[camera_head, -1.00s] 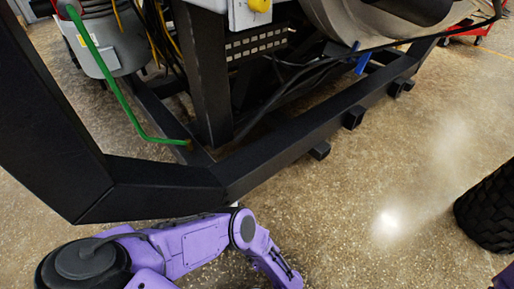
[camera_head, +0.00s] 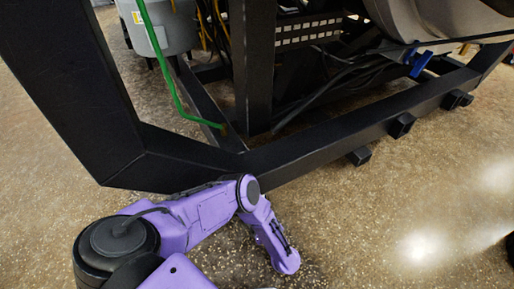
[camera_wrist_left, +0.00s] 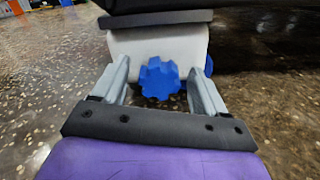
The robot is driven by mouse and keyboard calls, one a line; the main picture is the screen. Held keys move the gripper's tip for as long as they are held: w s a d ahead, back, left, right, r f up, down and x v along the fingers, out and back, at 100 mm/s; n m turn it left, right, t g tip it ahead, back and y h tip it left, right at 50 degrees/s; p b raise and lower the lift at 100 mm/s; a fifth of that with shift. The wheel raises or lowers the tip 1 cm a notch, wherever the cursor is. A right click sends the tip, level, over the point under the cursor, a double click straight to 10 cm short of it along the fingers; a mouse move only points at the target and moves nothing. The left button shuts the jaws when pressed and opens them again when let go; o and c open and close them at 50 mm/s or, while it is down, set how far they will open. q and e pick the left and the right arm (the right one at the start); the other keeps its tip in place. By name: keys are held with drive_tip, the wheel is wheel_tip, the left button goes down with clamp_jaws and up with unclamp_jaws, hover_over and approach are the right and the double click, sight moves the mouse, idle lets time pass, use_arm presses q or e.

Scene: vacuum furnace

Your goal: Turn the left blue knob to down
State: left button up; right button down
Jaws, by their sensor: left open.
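A blue lobed knob (camera_wrist_left: 159,78) shows in the left wrist view, on the front of a white housing (camera_wrist_left: 125,46). My left gripper (camera_wrist_left: 157,92) is open, with one finger on each side of this knob. I cannot tell whether the fingers touch it. A second blue part (camera_wrist_left: 209,66) shows to the right, mostly hidden behind the right finger. In the head view only my purple left arm shows, and its gripper is out of sight. My right gripper is in neither view.
A black steel frame (camera_head: 330,143) crosses the head view close to my left arm. A green pipe (camera_head: 165,70), dark cables, a grey vessel (camera_head: 165,25) and a blue part (camera_head: 420,64) are on or behind it. The speckled floor (camera_head: 400,200) in front is clear.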

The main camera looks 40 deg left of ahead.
use_arm(q)
drive_tip(key=c, duration=1)
drive_tip(key=shift+m, duration=0.3)
drive_tip(key=shift+w+m, duration=0.1)
drive_tip(key=shift+m, duration=1.1)
drive_tip(key=shift+f+m, duration=0.1)
drive_tip(key=shift+m, duration=1.8)
drive_tip(key=o, duration=1)
